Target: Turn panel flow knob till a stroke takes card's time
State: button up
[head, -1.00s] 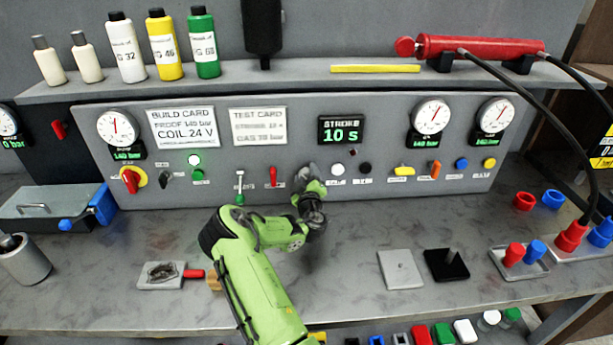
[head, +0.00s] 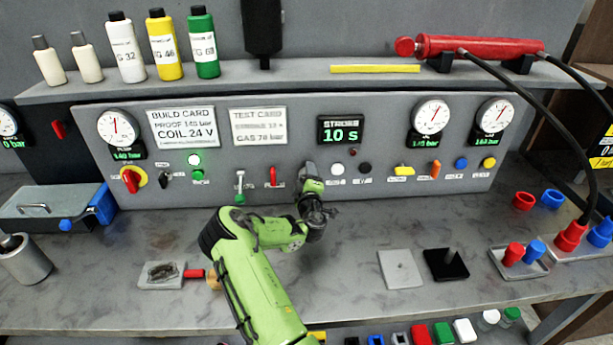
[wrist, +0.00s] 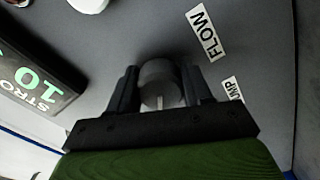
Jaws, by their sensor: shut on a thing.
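The flow knob (wrist: 160,82) is a grey round knob with a pale pointer line, beside the FLOW label (wrist: 206,34) in the wrist view. My gripper (wrist: 160,88) is shut on it, one dark finger on each side. In the head view my gripper (head: 309,178) is at the panel and hides the knob. The stroke display (head: 340,129) reads 10 s in green; it also shows in the wrist view (wrist: 35,85). The test card (head: 258,127) is blurred; it seems to read a stroke value near 10 and gas 78 bar.
A red lever (head: 273,177) and a green-based lever (head: 240,186) are left of my gripper. A white button (head: 338,169) and a black button (head: 364,168) are close on its right. The bench in front holds a grey plate (head: 401,269) and a black plate (head: 446,264).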

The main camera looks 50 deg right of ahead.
jog(key=shift+n, duration=2.1)
jog(key=o, duration=1)
jog(key=shift+o, duration=0.2)
jog(key=shift+s+a, duration=0.1)
jog(key=b+v, duration=1.2)
jog(key=v, duration=0.3)
jog(key=shift+s+a+b, duration=0.2)
jog(key=shift+b, duration=0.15)
